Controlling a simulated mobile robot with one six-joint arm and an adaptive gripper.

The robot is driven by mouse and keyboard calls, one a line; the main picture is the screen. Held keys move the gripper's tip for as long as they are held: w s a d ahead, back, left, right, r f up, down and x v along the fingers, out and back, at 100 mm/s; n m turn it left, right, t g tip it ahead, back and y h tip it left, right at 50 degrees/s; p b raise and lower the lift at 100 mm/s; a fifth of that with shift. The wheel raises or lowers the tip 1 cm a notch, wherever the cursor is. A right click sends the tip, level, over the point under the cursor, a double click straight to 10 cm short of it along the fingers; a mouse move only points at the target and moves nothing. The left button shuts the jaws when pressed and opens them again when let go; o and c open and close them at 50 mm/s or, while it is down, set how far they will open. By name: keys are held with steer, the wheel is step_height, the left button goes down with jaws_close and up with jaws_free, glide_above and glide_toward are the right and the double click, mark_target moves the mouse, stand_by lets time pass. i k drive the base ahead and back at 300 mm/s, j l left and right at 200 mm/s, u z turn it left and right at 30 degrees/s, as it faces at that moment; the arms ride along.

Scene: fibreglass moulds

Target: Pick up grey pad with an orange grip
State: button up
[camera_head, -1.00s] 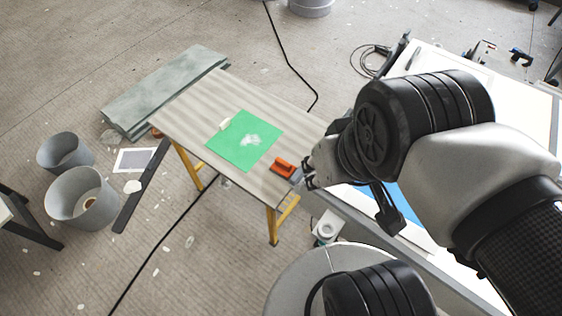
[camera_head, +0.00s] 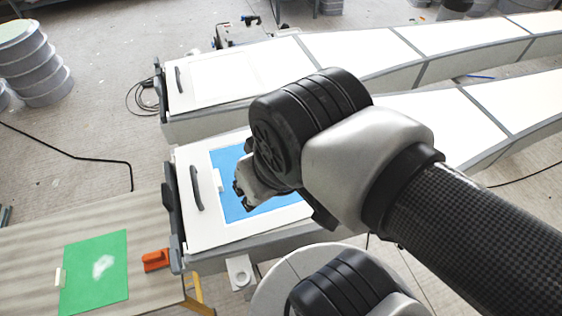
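The orange grip (camera_head: 155,260) of the pad lies on the wooden work table (camera_head: 150,222) at the lower left, close to the table's right edge and just right of a green sheet. Its grey pad part is too small to make out clearly. My gripper (camera_head: 240,193) is in the middle of the view, up and to the right of the pad and apart from it. It appears over a blue sheet on a white mould. Its fingertips are small and dark, and I cannot tell whether they are open or shut.
The green sheet (camera_head: 94,272) with a white patch lies on the work table. The blue sheet (camera_head: 228,166) lies on the white mould (camera_head: 195,238) beside the table. A second long white mould (camera_head: 290,65) runs behind. Grey buckets (camera_head: 35,70) stand stacked at upper left.

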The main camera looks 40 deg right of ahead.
mark_target(157, 260)
steer(key=j, duration=1)
steer(key=k+j, duration=0.15)
steer(key=j, duration=0.8)
steer(key=i, duration=0.45)
steer(key=j, duration=0.1)
